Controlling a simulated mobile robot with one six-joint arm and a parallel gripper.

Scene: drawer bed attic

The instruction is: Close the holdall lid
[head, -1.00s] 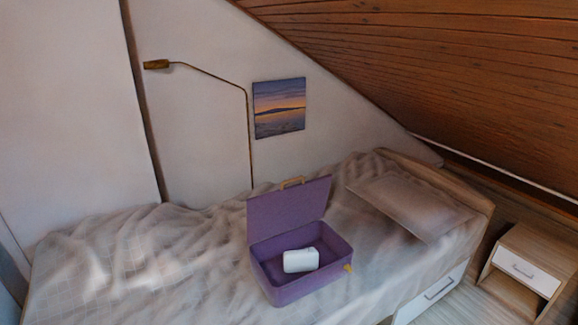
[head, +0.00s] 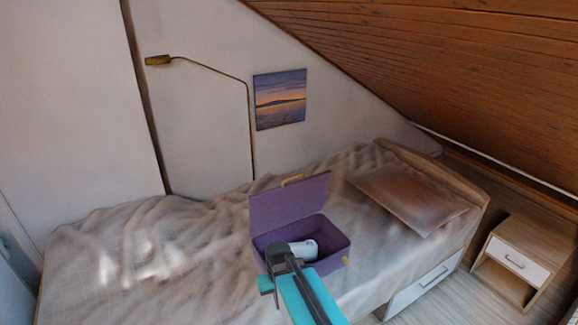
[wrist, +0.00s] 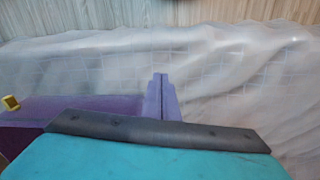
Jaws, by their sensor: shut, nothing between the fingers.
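The purple holdall (head: 336,243) sits on the bed. Its lid (head: 290,203) stands open, raised at the back, with a tan handle (head: 292,180) on its top edge. A white rounded object (head: 306,248) lies inside. My arm reaches in from the bottom and hides the holdall's front left part in the head view. Part of the holdall (wrist: 85,105) shows at left there, with a yellow latch (wrist: 11,102). I cannot tell whether the gripper touches the holdall.
The rumpled bed (head: 200,250) has free room left of the holdall. A pillow (head: 410,197) lies to the right. A bedside cabinet (head: 517,258) stands on the floor at right. A wall lamp (head: 205,70) and the sloping wooden ceiling (head: 430,70) are above.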

